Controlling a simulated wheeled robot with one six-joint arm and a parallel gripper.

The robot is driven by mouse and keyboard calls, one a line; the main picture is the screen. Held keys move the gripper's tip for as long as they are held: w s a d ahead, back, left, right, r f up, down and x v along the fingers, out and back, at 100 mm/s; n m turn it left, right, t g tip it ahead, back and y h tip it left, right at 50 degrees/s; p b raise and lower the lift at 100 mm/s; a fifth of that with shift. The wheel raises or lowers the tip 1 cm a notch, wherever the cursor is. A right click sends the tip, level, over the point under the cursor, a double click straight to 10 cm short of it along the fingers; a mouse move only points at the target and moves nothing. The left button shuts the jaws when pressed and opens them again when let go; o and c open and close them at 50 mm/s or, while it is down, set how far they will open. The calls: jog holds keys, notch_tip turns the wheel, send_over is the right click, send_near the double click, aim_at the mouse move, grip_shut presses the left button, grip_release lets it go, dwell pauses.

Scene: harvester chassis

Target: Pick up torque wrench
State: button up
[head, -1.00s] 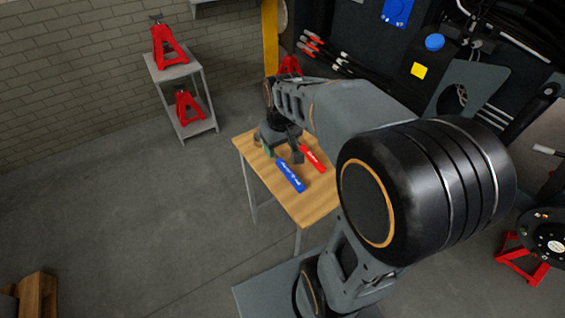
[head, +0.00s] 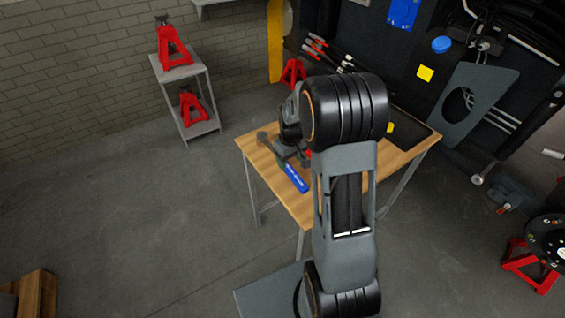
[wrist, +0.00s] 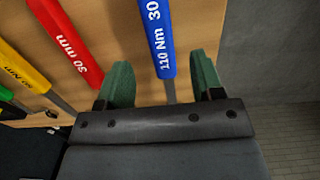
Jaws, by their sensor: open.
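A wrench with a blue handle (head: 291,177), which also shows in the wrist view (wrist: 159,38), lies on the wooden table (head: 307,206). My gripper (wrist: 160,72) is open, with green fingers on either side of the blue handle's line. The handle end and a grey shaft show between them; I cannot tell whether the fingers are level with it. In the head view, my arm hides much of the table and the fingers are hard to make out.
Yellow (wrist: 22,66) and green (wrist: 5,93) handles lie further left in the wrist view. A dark tray (head: 412,130) is at the table's right end. A shelf stand (head: 207,128) with red jack stands is at back left.

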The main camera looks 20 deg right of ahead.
aim_at(290, 168)
jog(key=shift+f, duration=2.7)
jog(key=shift+c, duration=0.2)
grip_shut()
